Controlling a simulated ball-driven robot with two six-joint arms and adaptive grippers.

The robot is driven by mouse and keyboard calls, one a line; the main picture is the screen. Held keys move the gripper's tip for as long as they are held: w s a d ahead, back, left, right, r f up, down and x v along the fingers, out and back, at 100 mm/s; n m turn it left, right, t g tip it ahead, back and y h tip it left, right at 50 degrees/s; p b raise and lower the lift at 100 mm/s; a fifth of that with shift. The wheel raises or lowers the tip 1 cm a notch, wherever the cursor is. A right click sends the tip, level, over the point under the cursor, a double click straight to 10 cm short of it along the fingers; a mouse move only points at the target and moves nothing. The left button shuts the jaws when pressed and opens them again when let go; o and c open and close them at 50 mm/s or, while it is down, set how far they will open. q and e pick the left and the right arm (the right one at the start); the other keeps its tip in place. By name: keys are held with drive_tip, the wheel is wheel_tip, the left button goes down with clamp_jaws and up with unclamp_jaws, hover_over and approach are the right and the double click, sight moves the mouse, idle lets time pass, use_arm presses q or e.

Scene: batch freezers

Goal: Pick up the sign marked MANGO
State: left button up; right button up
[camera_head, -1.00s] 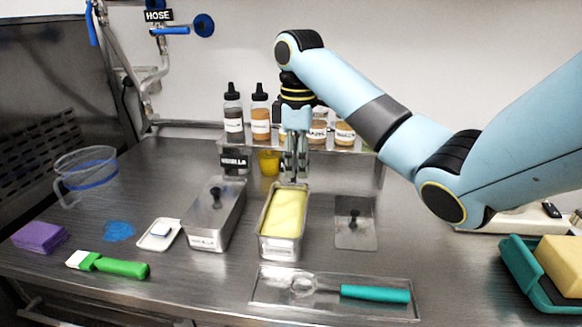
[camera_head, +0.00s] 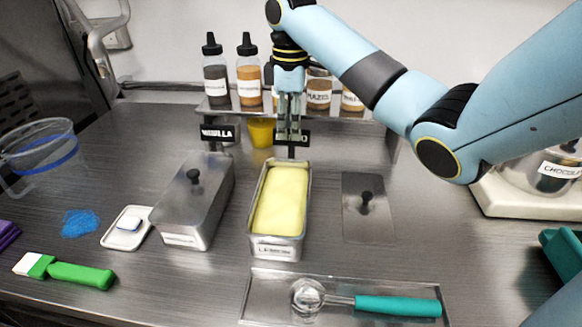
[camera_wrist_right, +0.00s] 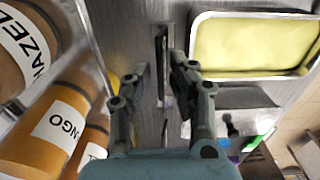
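A small black sign (camera_head: 305,140) stands on a thin post behind the tub of yellow ice cream. My right gripper covers most of its lettering; an end letter like O shows. My right gripper (camera_head: 291,132) points down at this sign from above. In the right wrist view, the gripper (camera_wrist_right: 160,70) has its fingers apart, with the sign (camera_wrist_right: 164,58) seen nearly edge-on between them. I see a gap beside each finger, so it does not look clamped. Another black sign (camera_head: 218,133), reading VANILLA, stands to the left. My left gripper is not in view.
The yellow ice cream tub (camera_head: 256,215) is just in front of the sign. A lidded tub (camera_head: 184,220) is on its left, a flat lid (camera_head: 368,222) on its right. Bottles (camera_head: 249,85) stand behind on a shelf; a yellow cup (camera_head: 261,132) is close by.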

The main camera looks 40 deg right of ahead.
sight(290, 143)
drive_tip(key=f, duration=0.5)
drive_tip(key=shift+s+a+f+p, duration=0.1)
drive_tip(key=shift+a+f+p, duration=0.15)
drive_tip(key=shift+p, duration=0.1)
clamp_jaws()
